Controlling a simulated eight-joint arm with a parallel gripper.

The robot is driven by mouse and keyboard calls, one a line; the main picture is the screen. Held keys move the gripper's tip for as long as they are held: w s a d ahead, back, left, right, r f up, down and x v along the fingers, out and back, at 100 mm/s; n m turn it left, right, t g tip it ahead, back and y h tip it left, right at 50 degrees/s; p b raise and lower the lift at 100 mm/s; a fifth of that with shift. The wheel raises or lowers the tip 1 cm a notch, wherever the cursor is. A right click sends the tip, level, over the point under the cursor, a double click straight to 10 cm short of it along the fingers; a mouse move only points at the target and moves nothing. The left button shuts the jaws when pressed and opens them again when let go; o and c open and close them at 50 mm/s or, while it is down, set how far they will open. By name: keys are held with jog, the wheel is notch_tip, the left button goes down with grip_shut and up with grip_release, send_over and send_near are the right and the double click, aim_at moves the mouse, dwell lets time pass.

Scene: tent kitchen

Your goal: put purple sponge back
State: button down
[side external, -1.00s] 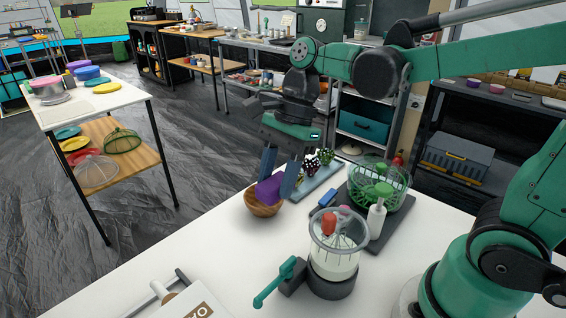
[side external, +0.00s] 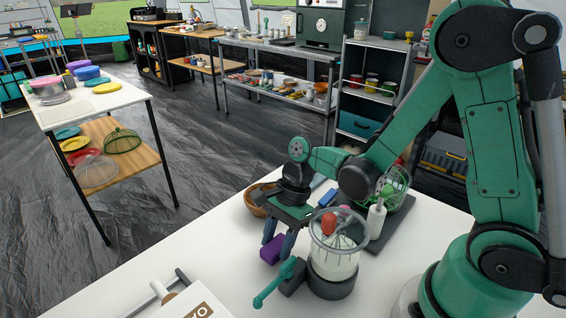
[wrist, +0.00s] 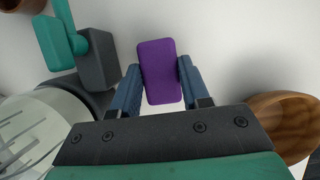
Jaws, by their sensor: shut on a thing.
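The purple sponge (side external: 271,249) is a small rounded block. My gripper (side external: 280,242) is shut on it and holds it low over the white counter, left of the clear container. In the wrist view the sponge (wrist: 160,72) sits between the two blue fingers of my gripper (wrist: 158,80), and its far end extends past them. I cannot tell whether its lower end touches the counter.
A dark grey block (side external: 293,278) with a teal-handled tool (side external: 271,286) is close by the sponge. A clear container (side external: 335,262) with a whisk stands to the right. A wooden bowl (side external: 257,200) is behind my gripper. Bare white counter (side external: 220,262) lies to the left.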

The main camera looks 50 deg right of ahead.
jog(key=shift+f, duration=0.4)
jog(key=shift+f, duration=0.2)
jog(key=shift+c, duration=2.1)
grip_release()
jog(key=shift+r, duration=0.2)
jog(key=d+r+n+t+h, duration=0.2)
jog(key=r+n, duration=0.4)
jog(key=n, duration=0.3)
jog(key=s+d+r+n+t+h, duration=0.1)
jog(key=d+r+n+t+h, duration=0.1)
jog(key=r+n+t, duration=0.3)
notch_tip(320, 180, up, 2)
jog(key=d+n, duration=0.1)
jog(key=n, duration=0.3)
jog(key=shift+s+d, duration=0.2)
